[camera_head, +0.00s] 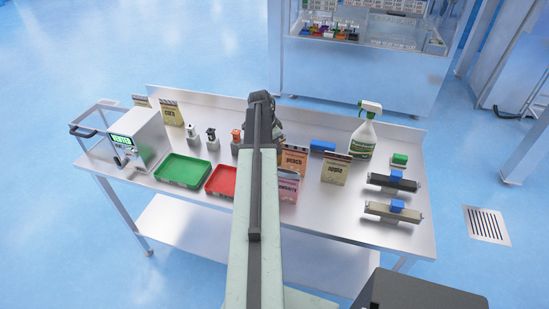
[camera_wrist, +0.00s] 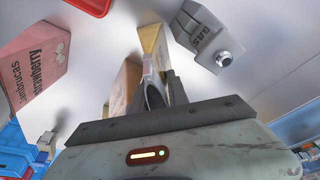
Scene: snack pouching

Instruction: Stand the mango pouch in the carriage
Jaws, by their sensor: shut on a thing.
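In the wrist view, my gripper (camera_wrist: 163,92) is shut on a yellow pouch (camera_wrist: 151,40), seen nearly edge-on. Its label does not show, but its colour fits the mango pouch. An orange-brown pouch (camera_wrist: 122,84) stands close beside it at the left; I cannot tell whether they touch. A grey block marked GAS (camera_wrist: 199,36) with a round nozzle is just right of the held pouch. In the head view my arm covers the gripper and held pouch. I cannot pick out the carriage for certain; two rail units with blue blocks (camera_head: 392,186) (camera_head: 397,214) lie at the right.
A pink strawberry pouch (camera_wrist: 36,62) is at the left in the wrist view. In the head view, peach (camera_head: 294,161) and apple (camera_head: 335,171) pouches stand right of my arm. Green (camera_head: 183,171) and red (camera_head: 221,181) trays lie left, and a spray bottle (camera_head: 363,138) stands behind.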

